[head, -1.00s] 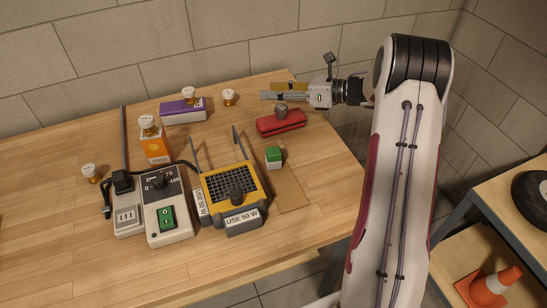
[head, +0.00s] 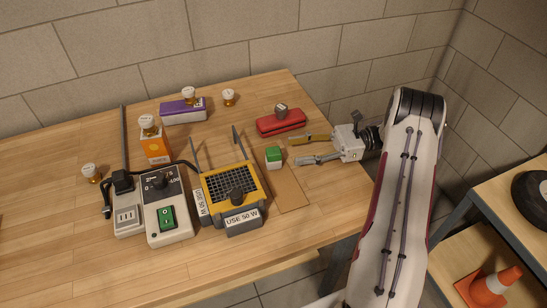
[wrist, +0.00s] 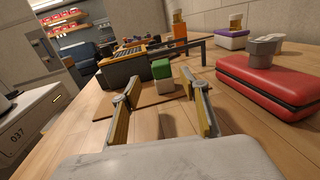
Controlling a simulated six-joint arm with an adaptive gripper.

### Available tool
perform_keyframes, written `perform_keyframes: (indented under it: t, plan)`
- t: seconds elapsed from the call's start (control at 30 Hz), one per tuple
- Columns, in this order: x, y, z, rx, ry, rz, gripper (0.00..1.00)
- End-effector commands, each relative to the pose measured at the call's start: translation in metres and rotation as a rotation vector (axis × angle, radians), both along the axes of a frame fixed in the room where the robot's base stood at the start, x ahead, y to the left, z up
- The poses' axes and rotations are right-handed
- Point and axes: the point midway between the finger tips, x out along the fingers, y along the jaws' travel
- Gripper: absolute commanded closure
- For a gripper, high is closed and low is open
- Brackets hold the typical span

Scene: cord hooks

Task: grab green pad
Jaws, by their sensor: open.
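The green pad (head: 274,153) is the green top of a small block with a white lower part. The block stands on the table, right of the yellow device and in front of the red case. In the wrist view the green pad (wrist: 161,68) is straight ahead, just beyond and between the fingertips. My gripper (head: 298,149) is open and empty, a little right of the block and apart from it. Its two yellow-lined fingers also show in the wrist view (wrist: 159,92). Nothing hides the pad.
A red case (head: 281,122) with a grey knob-like piece on top lies behind my gripper. A yellow device (head: 222,185) with upright arms stands left of the block. A grey control box (head: 166,208), orange box (head: 155,148) and purple box (head: 183,112) are farther left. The front right tabletop is clear.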

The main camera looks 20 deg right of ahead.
Motion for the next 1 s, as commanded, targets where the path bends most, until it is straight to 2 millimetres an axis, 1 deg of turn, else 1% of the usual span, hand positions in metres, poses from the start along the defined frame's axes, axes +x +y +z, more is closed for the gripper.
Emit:
perform_keyframes:
  t: [0.37,0.7,1.0]
  plan:
    - [0.0,0.001,0.0,0.002,0.0,0.002,0.56]
    - [0.004,0.023,0.0,0.002,0.001,0.001,0.56]
    - [0.005,0.026,0.0,0.001,0.0,0.001,0.56]
